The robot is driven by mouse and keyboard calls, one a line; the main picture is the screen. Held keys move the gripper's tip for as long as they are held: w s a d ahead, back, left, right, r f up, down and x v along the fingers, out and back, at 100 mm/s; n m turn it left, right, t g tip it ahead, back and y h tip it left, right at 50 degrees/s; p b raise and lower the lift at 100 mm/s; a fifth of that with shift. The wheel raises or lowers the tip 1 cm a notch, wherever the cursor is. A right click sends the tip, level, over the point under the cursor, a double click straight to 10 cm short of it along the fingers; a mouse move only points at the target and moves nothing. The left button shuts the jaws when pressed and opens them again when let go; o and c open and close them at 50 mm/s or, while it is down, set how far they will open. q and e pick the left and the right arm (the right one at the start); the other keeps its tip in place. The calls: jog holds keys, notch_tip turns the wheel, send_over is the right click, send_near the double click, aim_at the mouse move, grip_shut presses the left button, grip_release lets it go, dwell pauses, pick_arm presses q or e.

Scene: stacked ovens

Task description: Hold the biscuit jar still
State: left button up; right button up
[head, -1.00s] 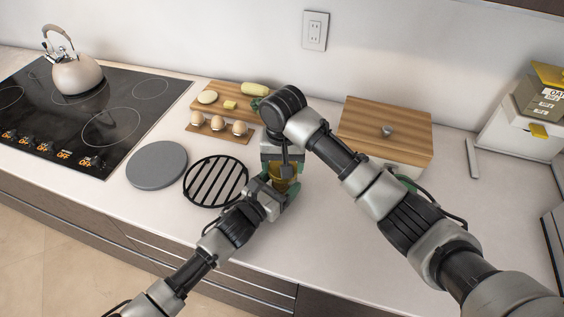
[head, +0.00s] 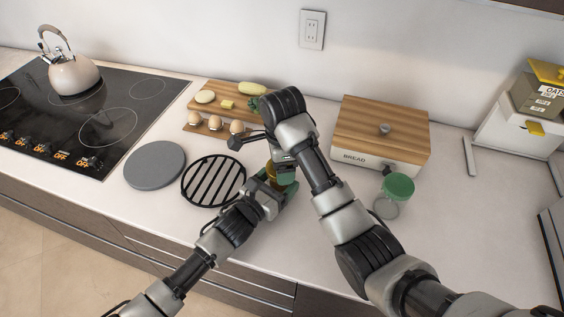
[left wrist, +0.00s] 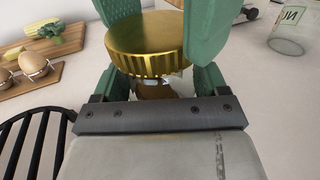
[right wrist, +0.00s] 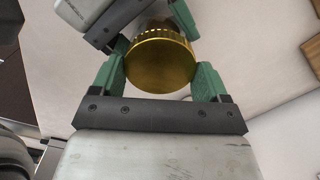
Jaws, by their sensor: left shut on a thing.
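The biscuit jar has a ribbed gold lid (left wrist: 147,42), which sits between my left gripper's green fingers (left wrist: 152,60) in the left wrist view. In the head view my left gripper (head: 284,188) is shut on the jar, low on the counter. My right gripper (right wrist: 160,78) is just above the jar. In the right wrist view its fingers stand apart on either side of the gold lid; I cannot tell whether they touch it. Most of the jar body is hidden by the grippers.
A black grill rack (head: 214,182) and grey disc (head: 155,165) lie to the left. Eggs in a wooden holder (head: 213,131) and a cutting board (head: 215,90) are behind.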

pick_arm(q)
jog(key=shift+f, duration=0.1)
pick_arm(e)
jog(key=o, duration=0.3)
jog(key=shift+r, duration=0.1)
